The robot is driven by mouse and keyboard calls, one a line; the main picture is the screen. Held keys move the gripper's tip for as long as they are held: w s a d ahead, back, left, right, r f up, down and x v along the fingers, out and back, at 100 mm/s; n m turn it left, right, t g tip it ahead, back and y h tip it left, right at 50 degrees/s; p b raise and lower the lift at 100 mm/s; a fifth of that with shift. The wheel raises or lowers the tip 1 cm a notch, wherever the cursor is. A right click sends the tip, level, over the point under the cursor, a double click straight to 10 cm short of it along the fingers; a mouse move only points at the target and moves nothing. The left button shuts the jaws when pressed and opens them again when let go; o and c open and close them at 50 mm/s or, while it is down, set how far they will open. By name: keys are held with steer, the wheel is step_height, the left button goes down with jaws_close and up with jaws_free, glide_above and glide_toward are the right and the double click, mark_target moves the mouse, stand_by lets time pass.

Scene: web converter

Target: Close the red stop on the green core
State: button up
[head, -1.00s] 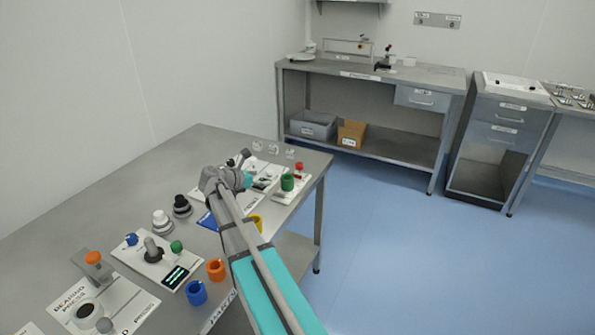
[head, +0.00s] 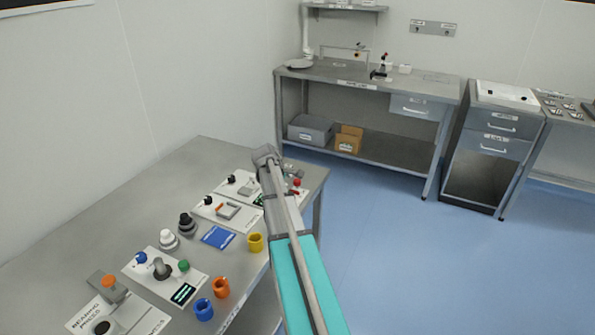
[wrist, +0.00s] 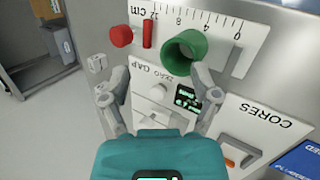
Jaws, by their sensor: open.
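The green core (wrist: 185,52) is a hollow ring on a white gauge plate (wrist: 232,50) with a cm scale. A thin red upright bar (wrist: 147,33) and a round red knob (wrist: 121,36) are to its left in the wrist view; I cannot tell whether they join. A gap shows between bar and core. The red knob also shows in the head view (head: 297,183), where my arm hides the core. My gripper (wrist: 155,90) is open and empty, fingers spread over the gap gauge panel, one fingertip close to the core; contact is unclear.
A CORES panel (wrist: 262,125) with an orange part and a blue mat (wrist: 298,160) lie to the right in the wrist view. Yellow (head: 255,242), orange (head: 220,287) and blue (head: 204,309) rings stand along the near bench edge.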

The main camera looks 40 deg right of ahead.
mark_target(297, 180)
steer(key=d+r+m+t+y+p, duration=0.3)
steer(key=d+r+m+p, duration=0.4)
steer(key=m, duration=0.3)
steer(key=shift+s+d+y, duration=0.15)
steer(key=shift+d+y, duration=0.2)
steer(key=shift+y, duration=0.35)
steer(key=b+x, duration=1.2)
steer(key=x, duration=0.1)
steer(key=shift+w+f+b, duration=0.25)
steer(key=shift+w+b, duration=0.1)
steer(key=shift+b, duration=0.05)
steer(key=shift+a, duration=0.1)
steer(key=c, duration=0.9)
